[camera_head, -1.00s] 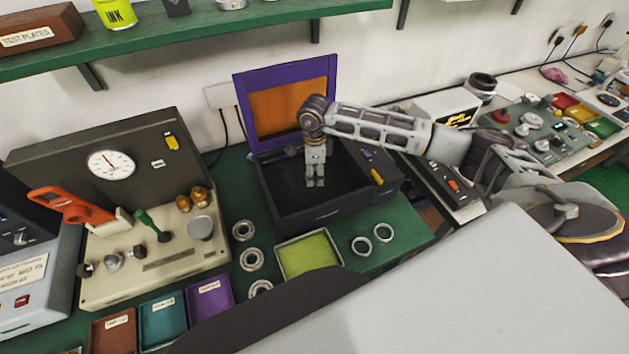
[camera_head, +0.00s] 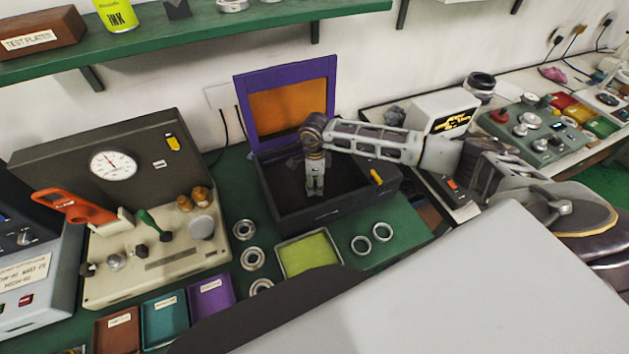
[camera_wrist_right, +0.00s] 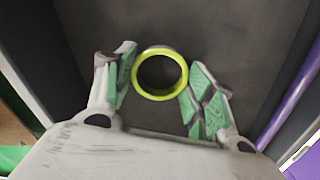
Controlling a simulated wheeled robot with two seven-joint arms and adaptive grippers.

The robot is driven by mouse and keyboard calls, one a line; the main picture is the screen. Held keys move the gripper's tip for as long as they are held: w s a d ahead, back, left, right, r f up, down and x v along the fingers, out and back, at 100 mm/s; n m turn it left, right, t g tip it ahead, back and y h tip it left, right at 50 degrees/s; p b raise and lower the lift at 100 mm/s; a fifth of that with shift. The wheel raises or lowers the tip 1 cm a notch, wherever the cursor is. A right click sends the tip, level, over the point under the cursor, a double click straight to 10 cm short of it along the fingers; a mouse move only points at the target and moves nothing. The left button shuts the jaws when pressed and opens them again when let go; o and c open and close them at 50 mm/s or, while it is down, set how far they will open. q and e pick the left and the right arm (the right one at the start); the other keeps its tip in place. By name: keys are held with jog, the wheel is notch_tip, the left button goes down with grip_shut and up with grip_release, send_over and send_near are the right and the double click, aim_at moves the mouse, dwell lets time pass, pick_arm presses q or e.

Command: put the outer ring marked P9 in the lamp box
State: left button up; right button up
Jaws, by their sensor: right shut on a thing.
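The dark open box (camera_head: 318,215), with its raised purple-edged lid (camera_head: 284,97) and orange lining, stands on the green bench; I take it for the lamp box. My right gripper (camera_head: 314,192) points down inside its walls. In the right wrist view, the right gripper (camera_wrist_right: 160,88) is shut on a ring (camera_wrist_right: 138,84) with a bright yellow-green rim. The box's dark floor shows beneath the ring; I cannot tell whether they touch. No P9 mark is legible. My left gripper is not in view.
Two thin rings (camera_head: 372,239) lie right of a green-lined tray (camera_head: 308,256). Several thicker rings (camera_head: 253,258) lie to its left. A tester with a gauge (camera_head: 113,165) stands left. A shelf (camera_head: 190,40) runs above. Small coloured trays (camera_head: 164,320) sit in front.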

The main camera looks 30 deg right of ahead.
jog(key=shift+f, duration=0.2)
jog(key=o, duration=1.1)
jog(key=shift+c, duration=0.2)
jog(key=shift+r, duration=0.15)
notch_tip(320, 180, up, 12)
jog(key=b, duration=0.2)
dwell(0.4)
